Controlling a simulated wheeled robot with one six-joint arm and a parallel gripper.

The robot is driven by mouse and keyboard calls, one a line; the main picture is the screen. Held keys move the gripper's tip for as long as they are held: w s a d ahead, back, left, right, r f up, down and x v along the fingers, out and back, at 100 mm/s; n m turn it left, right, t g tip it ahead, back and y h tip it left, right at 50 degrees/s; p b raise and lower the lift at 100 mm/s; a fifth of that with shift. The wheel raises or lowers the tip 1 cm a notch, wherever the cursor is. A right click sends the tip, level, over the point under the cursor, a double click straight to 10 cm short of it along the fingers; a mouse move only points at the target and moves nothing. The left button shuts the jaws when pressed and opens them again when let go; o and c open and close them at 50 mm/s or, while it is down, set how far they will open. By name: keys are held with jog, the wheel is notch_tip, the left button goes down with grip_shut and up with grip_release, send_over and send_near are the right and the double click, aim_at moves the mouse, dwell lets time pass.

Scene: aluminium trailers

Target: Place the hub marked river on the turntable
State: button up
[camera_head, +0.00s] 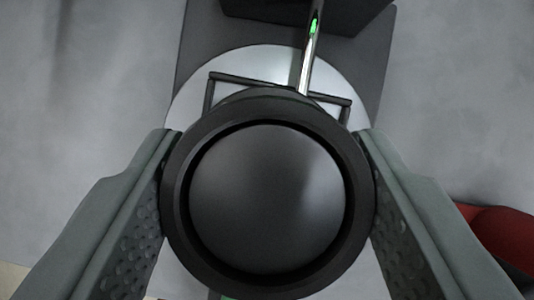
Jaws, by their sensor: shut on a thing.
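My gripper (268,205) is shut on a round black hub (265,200), with one finger pressed against each side. The hub has a thick rim and a smooth dark grey centre. I see no river mark on the face turned to me. Behind the hub is a pale round disc (190,105), which looks like the turntable, with a black square frame (240,79) on it. The hub hides much of the disc and frame. I cannot tell whether the hub touches the disc or is held above it.
A shiny metal rod (308,60) with a green light (314,26) reaches in over the disc from the top. A dark block (330,12) stands behind it on a dark grey base (205,40). A red object (505,235) lies at the right. Grey floor is clear at left.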

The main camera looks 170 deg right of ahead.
aim_at(267, 178)
jog(key=shift+f, duration=1.7)
jog(key=o, duration=1.5)
jog(key=shift+f, duration=0.15)
jog(key=v, duration=1.2)
